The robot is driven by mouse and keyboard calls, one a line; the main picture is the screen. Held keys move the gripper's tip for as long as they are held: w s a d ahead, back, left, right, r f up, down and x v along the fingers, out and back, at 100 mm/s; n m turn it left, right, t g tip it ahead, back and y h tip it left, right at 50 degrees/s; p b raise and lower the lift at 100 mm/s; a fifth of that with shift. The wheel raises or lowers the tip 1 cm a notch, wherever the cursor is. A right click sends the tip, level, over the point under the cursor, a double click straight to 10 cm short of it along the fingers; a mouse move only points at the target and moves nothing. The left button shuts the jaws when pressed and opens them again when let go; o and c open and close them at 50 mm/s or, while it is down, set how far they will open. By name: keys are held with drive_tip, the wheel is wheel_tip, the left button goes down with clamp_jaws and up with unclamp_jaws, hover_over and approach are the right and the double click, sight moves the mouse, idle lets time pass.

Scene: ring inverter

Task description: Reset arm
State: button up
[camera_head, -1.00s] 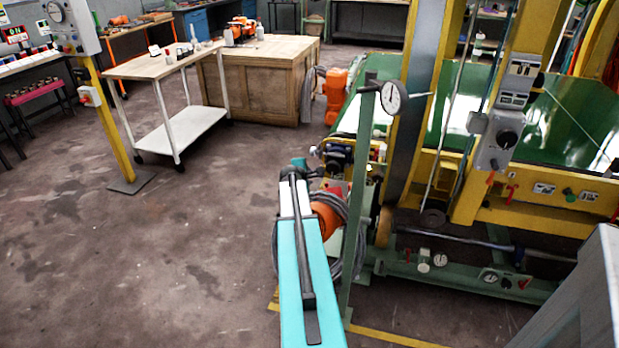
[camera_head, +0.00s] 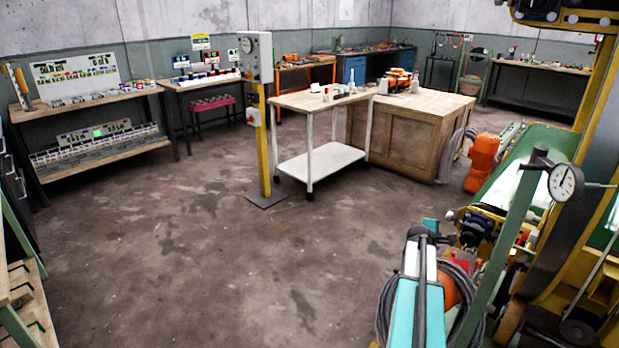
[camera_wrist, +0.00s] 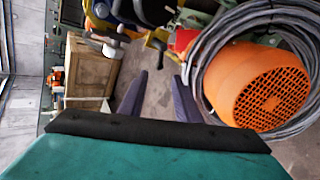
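My arm (camera_head: 420,300), teal with a dark strip along its top, reaches forward from the bottom edge in the head view. In the wrist view, my gripper (camera_wrist: 159,79) has two dark fingers standing apart with bare floor between them, so it is open and empty. In the head view its fingers cannot be made out. An orange motor with a grille (camera_wrist: 262,88), ringed by grey coiled hose (camera_wrist: 208,75), is just right of the fingers in the wrist view.
The yellow and green machine (camera_head: 545,165) with a dial gauge (camera_head: 565,182) stands close on the right. A white trolley (camera_head: 320,165), a wooden crate (camera_head: 400,145) and a yellow post (camera_head: 263,150) stand ahead. The floor (camera_head: 180,260) at left centre is clear.

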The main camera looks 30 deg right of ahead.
drive_tip(key=w+a+f+n+y, duration=0.1)
drive_tip(key=w+a+f, duration=0.3)
drive_tip(key=a, duration=0.3)
drive_tip(key=w+a+f+n+t+y, duration=0.1)
drive_tip(key=w+a+f, duration=0.3)
drive_tip(key=a, duration=0.3)
drive_tip(key=w+a+f+n+y, duration=0.1)
drive_tip(key=w+a+f, duration=0.3)
drive_tip(key=a, duration=0.3)
drive_tip(key=s+a+f+n+g+y+p, duration=0.1)
drive_tip(key=a+f, duration=0.5)
drive_tip(key=a, duration=0.4)
drive_tip(key=s+a+f+y+p, duration=0.1)
drive_tip(key=s+a+f+y, duration=0.1)
drive_tip(key=a+f, duration=0.7)
drive_tip(key=s+a+f+m+g+y, duration=0.1)
drive_tip(key=s+a+f+g, duration=0.15)
drive_tip(key=s+a, duration=0.6)
drive_tip(key=s+a+f+m+g+y, duration=0.1)
drive_tip(key=s+a+f, duration=0.4)
drive_tip(key=a, duration=0.6)
drive_tip(key=s+a+m+g+y, duration=0.1)
drive_tip(key=s+a+m, duration=0.3)
drive_tip(key=s, duration=0.6)
drive_tip(key=s+a+r+m+g+y, duration=0.1)
drive_tip(key=s+a+m+g, duration=0.3)
drive_tip(key=s, duration=0.6)
drive_tip(key=shift+a+r+m, duration=0.25)
drive_tip(key=shift+r+m, duration=0.05)
drive_tip(key=shift+m, duration=0.1)
